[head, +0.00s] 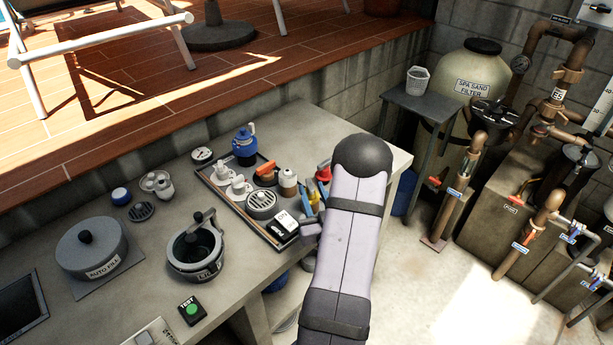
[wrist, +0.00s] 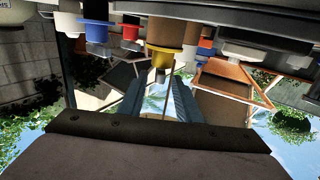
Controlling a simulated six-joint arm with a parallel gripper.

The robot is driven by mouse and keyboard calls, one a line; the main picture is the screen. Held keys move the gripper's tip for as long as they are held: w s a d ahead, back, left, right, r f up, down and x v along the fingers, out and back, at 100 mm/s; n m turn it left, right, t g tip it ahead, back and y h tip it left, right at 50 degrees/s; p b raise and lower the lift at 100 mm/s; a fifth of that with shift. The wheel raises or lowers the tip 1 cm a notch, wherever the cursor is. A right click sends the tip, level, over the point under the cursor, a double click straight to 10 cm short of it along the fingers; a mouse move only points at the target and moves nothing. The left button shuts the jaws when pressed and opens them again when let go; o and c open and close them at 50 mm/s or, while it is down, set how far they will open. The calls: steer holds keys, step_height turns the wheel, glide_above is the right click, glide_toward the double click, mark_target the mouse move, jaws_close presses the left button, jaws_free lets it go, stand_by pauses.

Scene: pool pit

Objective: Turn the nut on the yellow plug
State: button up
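In the wrist view, which looks upside down, a tan cylinder with a yellow collar (wrist: 162,58), likely the yellow plug, hangs near the top centre. My gripper (wrist: 157,94) shows there as two blue fingers standing apart, with nothing visibly held between them. The collar appears above and beyond the fingertips, with a visible gap. In the head view, a small yellow part (head: 312,198) shows at the tray's right end, beside my arm.
A pot (head: 196,246) and a lidded round housing (head: 91,252) stand to the left. Some bare counter (head: 335,131) lies behind the tray.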

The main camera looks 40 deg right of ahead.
mark_target(308, 180)
steer(key=shift+p+x, duration=1.15)
steer(key=shift+x, duration=1.5)
steer(key=shift+p+x, duration=0.3)
steer(key=shift+x, duration=0.75)
jaws_close()
